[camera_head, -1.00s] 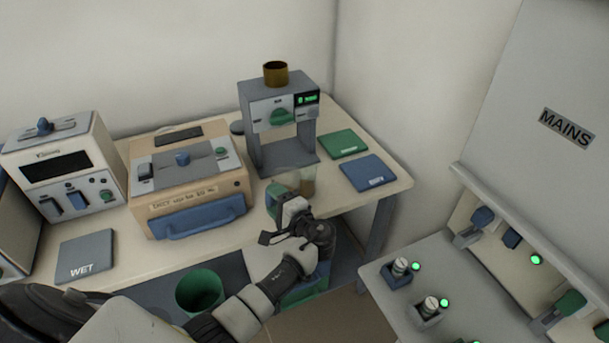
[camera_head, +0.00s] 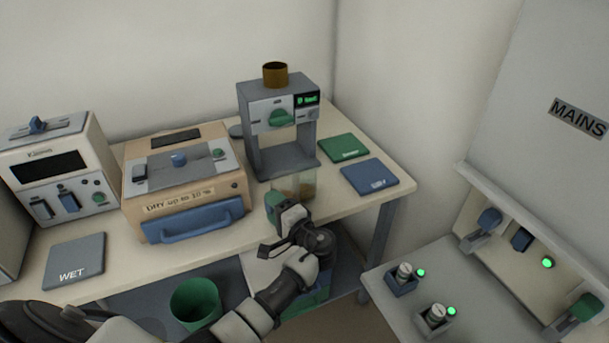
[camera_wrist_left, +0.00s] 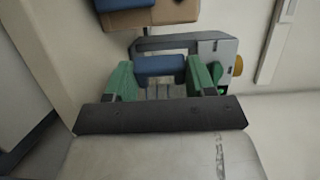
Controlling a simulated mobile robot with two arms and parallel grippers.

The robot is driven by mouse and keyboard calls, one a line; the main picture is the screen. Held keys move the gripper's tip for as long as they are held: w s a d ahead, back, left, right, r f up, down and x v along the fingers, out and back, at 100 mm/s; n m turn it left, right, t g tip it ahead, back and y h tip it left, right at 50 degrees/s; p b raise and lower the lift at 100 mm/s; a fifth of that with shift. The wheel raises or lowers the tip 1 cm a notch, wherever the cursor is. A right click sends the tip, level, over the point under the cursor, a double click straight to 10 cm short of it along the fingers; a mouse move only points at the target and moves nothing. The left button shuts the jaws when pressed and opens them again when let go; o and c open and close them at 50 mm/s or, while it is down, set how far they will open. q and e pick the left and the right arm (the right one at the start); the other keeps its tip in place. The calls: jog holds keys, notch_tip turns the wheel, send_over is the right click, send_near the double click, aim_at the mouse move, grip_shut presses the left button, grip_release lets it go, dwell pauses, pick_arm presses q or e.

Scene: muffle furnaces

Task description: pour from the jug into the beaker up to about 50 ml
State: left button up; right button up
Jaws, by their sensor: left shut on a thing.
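My left gripper (camera_head: 283,203), with green fingers, is at the front edge of the bench before the grey dispenser-like machine. A clear vessel (camera_head: 306,184) with a brownish tint low down shows just beyond the fingers, seemingly the jug. In the left wrist view the green fingers (camera_wrist_left: 163,75) are shut on a blue block (camera_wrist_left: 160,65), which looks like a handle. The vessel's body and tilt are not clear there. I cannot make out a separate beaker or any graduation marks. My right gripper is not in view.
The grey machine (camera_head: 245,130) has a green display and a brown cup (camera_head: 275,74) on top. A green mat (camera_head: 343,147) and a blue mat (camera_head: 378,176) lie to its right. A tan box (camera_head: 188,187) stands left. A green bin (camera_head: 196,301) is below the bench.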

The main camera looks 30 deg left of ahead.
pick_arm(q)
jog(key=shift+r, duration=0.1)
notch_tip(320, 180, up, 5)
jog(key=p, duration=0.4)
dwell(0.8)
